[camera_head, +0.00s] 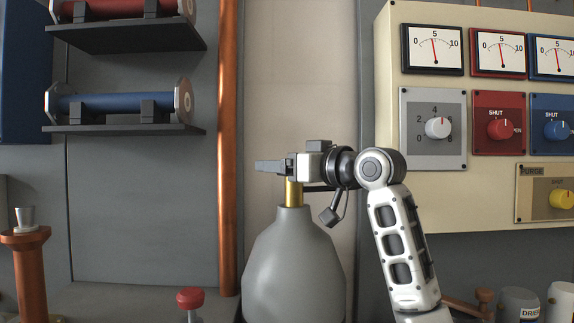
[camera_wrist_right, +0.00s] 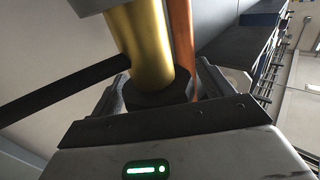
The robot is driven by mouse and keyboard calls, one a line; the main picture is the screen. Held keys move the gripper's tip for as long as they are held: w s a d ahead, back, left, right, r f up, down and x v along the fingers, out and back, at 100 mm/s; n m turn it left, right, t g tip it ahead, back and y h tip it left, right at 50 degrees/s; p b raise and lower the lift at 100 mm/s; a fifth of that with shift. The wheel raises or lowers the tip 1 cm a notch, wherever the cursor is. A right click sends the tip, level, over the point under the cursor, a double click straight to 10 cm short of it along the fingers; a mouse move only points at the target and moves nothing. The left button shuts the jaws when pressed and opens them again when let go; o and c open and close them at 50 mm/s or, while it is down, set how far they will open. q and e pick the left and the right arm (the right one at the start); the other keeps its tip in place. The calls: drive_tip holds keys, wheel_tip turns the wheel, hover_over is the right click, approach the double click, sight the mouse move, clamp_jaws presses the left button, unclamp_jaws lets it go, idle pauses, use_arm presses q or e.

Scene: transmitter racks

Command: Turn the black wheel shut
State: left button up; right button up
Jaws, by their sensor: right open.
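The grey gas cylinder (camera_head: 293,265) stands upright with a brass valve stem (camera_head: 293,192) on top. My right gripper (camera_head: 272,166) lies level across the top of the stem, its dark fingers pointing left, and hides the black wheel in the head view. In the right wrist view, the black wheel (camera_wrist_right: 160,97) shows as a dark faceted piece at the end of the brass stem (camera_wrist_right: 142,45). It sits between the two open fingers of my right gripper (camera_wrist_right: 163,92). I cannot tell whether they touch it. My left gripper is not in view.
A copper pipe (camera_head: 228,150) runs upright left of the cylinder. A cream panel (camera_head: 390,205) with dials and knobs stands right of my arm. Shelves at left hold a blue tube (camera_head: 95,107) and a red one. A red knob (camera_head: 190,298) stands low in front.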

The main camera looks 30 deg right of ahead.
drive_tip(key=c, duration=1)
